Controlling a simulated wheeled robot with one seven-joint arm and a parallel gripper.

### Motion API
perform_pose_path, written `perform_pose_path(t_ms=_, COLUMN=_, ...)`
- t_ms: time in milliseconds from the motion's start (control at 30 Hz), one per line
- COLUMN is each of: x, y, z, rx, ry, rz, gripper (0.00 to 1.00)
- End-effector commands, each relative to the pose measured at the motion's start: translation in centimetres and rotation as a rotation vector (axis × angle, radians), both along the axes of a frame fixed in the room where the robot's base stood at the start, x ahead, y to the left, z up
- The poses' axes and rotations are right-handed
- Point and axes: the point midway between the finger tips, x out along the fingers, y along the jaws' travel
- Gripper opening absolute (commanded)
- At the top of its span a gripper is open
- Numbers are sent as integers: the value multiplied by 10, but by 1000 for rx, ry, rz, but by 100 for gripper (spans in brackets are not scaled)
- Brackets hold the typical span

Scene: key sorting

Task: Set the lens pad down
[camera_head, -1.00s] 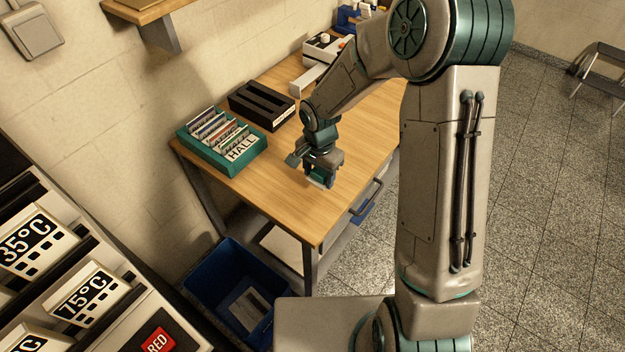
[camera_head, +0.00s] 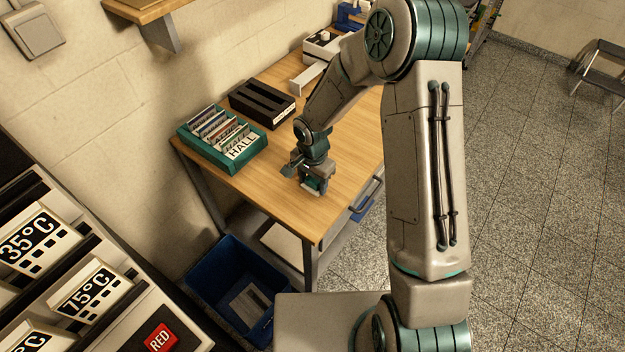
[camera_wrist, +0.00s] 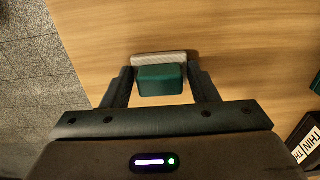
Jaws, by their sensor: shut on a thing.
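The lens pad (camera_wrist: 160,80), a small block with a teal body and a pale, ribbed strip along its far side, sits between my gripper's two fingers in the wrist view. My gripper (camera_wrist: 160,88) is shut on it. In the head view, my gripper (camera_head: 315,190) points down close over the front part of the wooden table (camera_head: 345,160), and the pad is mostly hidden by the fingers. I cannot tell whether the pad touches the tabletop.
A teal card box labelled HALL (camera_head: 228,160) and a black slotted tray (camera_head: 262,104) stand left of my gripper. A white device (camera_head: 320,45) is farther back. A blue bin (camera_head: 245,290) is on the floor below. The wood around my gripper is clear.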

Motion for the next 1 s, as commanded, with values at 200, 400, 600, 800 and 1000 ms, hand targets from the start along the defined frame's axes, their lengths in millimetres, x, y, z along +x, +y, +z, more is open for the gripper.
perform_pose_path(t_ms=200, x=0, y=0, z=-1, rx=0, ry=0, rz=0, gripper=75)
perform_pose_path(t_ms=400, x=0, y=0, z=0, rx=0, ry=0, rz=0, gripper=75)
perform_pose_path(t_ms=600, x=1, y=0, z=11, rx=1, ry=-4, rz=-1, gripper=75)
perform_pose_path(t_ms=800, x=1, y=0, z=47, rx=0, ry=-6, rz=-3, gripper=75)
perform_pose_path(t_ms=1000, x=1, y=0, z=85, rx=0, ry=-5, rz=-1, gripper=75)
